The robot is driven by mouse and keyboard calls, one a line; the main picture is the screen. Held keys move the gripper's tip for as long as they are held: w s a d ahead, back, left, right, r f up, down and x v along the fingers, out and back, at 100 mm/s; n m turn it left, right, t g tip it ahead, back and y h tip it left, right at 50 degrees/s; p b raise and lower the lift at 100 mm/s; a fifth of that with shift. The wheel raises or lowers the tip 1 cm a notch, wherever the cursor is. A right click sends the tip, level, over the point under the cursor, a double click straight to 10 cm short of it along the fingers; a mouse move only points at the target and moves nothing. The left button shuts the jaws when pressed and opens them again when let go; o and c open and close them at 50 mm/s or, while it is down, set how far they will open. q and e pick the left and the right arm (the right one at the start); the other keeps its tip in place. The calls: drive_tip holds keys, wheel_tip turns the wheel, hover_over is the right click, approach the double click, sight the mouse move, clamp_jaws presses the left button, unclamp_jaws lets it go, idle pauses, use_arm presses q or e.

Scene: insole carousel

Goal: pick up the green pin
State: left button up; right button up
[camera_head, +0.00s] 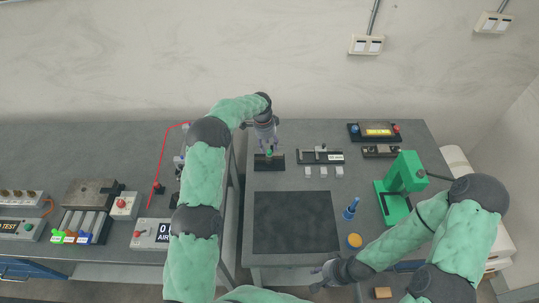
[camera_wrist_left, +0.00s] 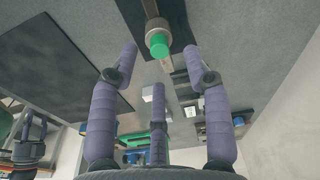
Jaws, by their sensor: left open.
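The green pin (camera_wrist_left: 158,45) shows in the left wrist view as a round green cap on a pale metal shaft, at the top between my parted fingers. In the head view the green pin (camera_head: 269,153) is a small green spot just below my left gripper (camera_head: 267,142), over a black base (camera_head: 277,162). In the left wrist view my left gripper (camera_wrist_left: 160,62) is open and empty, and its fingers do not touch the pin. My right gripper (camera_head: 322,276) is low in the head view, empty near the table's front edge, its fingers apart.
A dark mat (camera_head: 293,222) lies in front of the black base. White blocks (camera_head: 323,171) and a black fixture (camera_head: 321,157) are to its right. A green press (camera_head: 404,180), a blue bottle (camera_head: 351,208) and an orange disc (camera_head: 354,240) stand further right.

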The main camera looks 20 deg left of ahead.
sight(269, 151)
use_arm(q)
drive_tip(key=shift+w+d+f, duration=0.1)
drive_tip(key=shift+d+f, duration=0.1)
drive_tip(key=shift+f, duration=1.65)
clamp_jaws()
wheel_tip(269, 151, up, 10)
